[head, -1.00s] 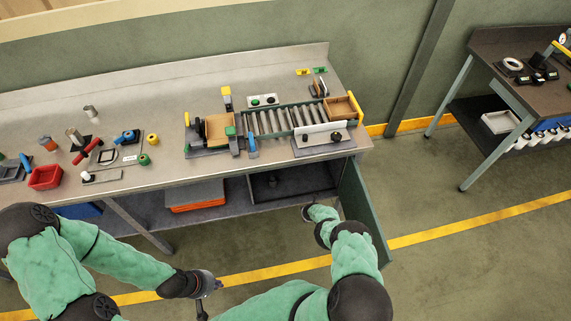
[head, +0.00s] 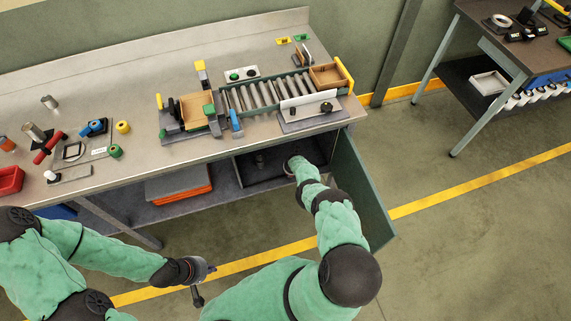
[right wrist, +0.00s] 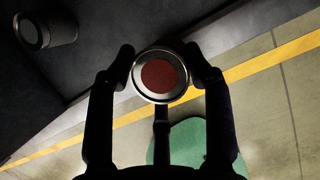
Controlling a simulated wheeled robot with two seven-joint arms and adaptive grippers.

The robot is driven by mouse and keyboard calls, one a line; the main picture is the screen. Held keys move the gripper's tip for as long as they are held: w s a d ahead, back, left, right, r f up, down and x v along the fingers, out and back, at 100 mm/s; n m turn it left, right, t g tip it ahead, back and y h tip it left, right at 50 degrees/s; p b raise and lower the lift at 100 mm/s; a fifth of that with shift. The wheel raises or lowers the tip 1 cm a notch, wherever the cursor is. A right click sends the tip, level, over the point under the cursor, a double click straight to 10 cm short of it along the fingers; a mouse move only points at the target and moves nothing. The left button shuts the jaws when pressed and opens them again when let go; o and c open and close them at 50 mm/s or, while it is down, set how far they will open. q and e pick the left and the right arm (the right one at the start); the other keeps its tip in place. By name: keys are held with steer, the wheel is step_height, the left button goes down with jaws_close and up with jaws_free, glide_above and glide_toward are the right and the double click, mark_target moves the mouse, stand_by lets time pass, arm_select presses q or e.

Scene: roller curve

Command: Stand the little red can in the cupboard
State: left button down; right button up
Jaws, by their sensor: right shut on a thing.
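The little can (right wrist: 160,76) shows its round red end with a silver rim in the right wrist view. My right gripper (right wrist: 163,68) is shut on it, one finger on each side. In the head view my right gripper (head: 291,163) is at the mouth of the open cupboard (head: 300,178) under the bench; the can is too small there to make out clearly. My left gripper (head: 207,272) hangs over the floor in front of the bench, apart from everything; its jaws are too small to judge.
Another can (right wrist: 45,30) with a grey end stands inside the dark cupboard, left of the held can. The green cupboard door (head: 362,190) stands open on the right, close to my right arm. An orange box (head: 180,193) lies on the shelf left of the cupboard.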

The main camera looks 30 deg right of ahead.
steer(key=w+b, duration=0.2)
steer(key=w+d+b, duration=0.1)
steer(key=w+b, duration=0.1)
steer(key=b, duration=0.1)
steer(key=w+b, duration=0.2)
steer(key=shift+w+d+f, duration=0.1)
steer(key=shift+d+f, duration=0.15)
steer(key=shift+d, duration=0.15)
steer(key=shift+w+d+r+b, duration=0.2)
steer(key=shift+w+b, duration=0.35)
steer(key=shift+b, duration=0.3)
steer(key=shift+w+b, duration=0.3)
steer(key=shift+b, duration=0.25)
step_height(320, 180, down, 3)
steer(key=b, duration=0.3)
steer(key=shift+f+b, duration=0.2)
steer(key=shift+b, duration=0.1)
steer(key=shift+f, duration=0.1)
steer(key=o, duration=1.4)
